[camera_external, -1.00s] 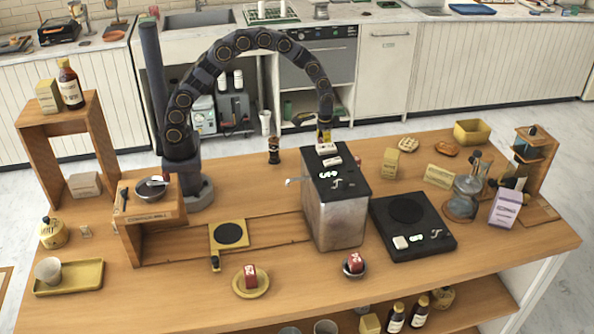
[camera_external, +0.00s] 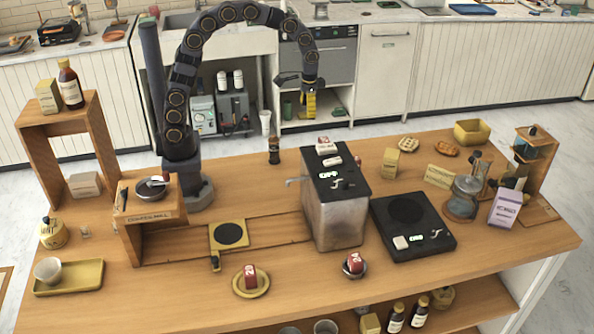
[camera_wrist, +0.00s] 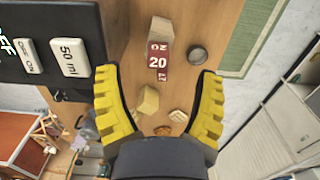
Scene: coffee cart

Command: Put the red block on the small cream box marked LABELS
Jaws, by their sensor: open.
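My gripper (camera_external: 310,103) hangs open and empty above and behind the dark-topped machine. In the wrist view its yellow fingers (camera_wrist: 157,75) are spread wide. Between and beyond them a red block (camera_wrist: 160,62) with a white 20 overlaps a cream box (camera_wrist: 162,28). The block seems to sit on that box, but the contact is not clear. I cannot read LABELS on it. In the external view the block's red top (camera_external: 324,140) shows just over the machine's back edge, which hides the rest. Two other red blocks stand at the front, on a yellow saucer (camera_external: 265,290) and a small dish (camera_external: 344,274).
The machine (camera_external: 335,222) stands close in front of my gripper. A dark bottle (camera_external: 274,152) is left of it. A black scale (camera_external: 440,240) lies beside the machine.

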